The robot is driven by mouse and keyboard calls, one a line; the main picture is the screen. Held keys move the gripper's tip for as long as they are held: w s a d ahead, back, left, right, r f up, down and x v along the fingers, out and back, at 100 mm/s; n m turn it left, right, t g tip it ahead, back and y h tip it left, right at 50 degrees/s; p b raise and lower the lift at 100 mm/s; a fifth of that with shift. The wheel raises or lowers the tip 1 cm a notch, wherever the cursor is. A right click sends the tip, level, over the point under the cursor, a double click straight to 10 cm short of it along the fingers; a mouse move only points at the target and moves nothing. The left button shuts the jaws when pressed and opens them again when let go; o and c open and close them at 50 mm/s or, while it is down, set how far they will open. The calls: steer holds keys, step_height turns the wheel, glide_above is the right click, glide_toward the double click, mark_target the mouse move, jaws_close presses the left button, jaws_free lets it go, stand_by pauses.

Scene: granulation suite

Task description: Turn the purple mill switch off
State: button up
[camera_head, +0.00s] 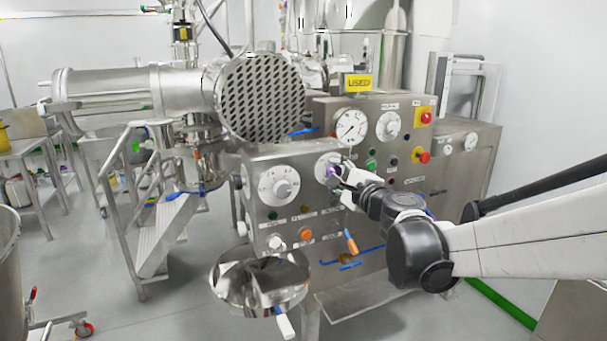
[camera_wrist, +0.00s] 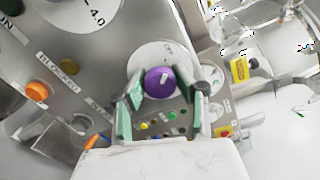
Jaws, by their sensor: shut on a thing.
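The purple mill switch (camera_wrist: 160,82) is a round knob with a light pointer mark, set on a white round dial plate (camera_wrist: 150,57) on the steel control panel. In the head view the purple knob (camera_head: 331,171) shows only partly, behind my gripper (camera_head: 338,176). In the wrist view the green-padded fingers of my gripper (camera_wrist: 160,95) stand on both sides of the purple knob and are shut on it. The dial's markings are too small to read, so the switch's setting cannot be told.
Left of the switch is another dial with a grey knob (camera_head: 283,190). An orange button (camera_head: 305,234) and a steel bowl (camera_head: 260,283) are below. A rear panel has a gauge (camera_head: 351,126) and red emergency buttons (camera_head: 424,157). Floor at left is partly clear.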

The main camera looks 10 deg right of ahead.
stand_by(0.4)
steer(key=o, duration=1.2)
steer(key=shift+s, duration=0.1)
steer(key=v, duration=1.2)
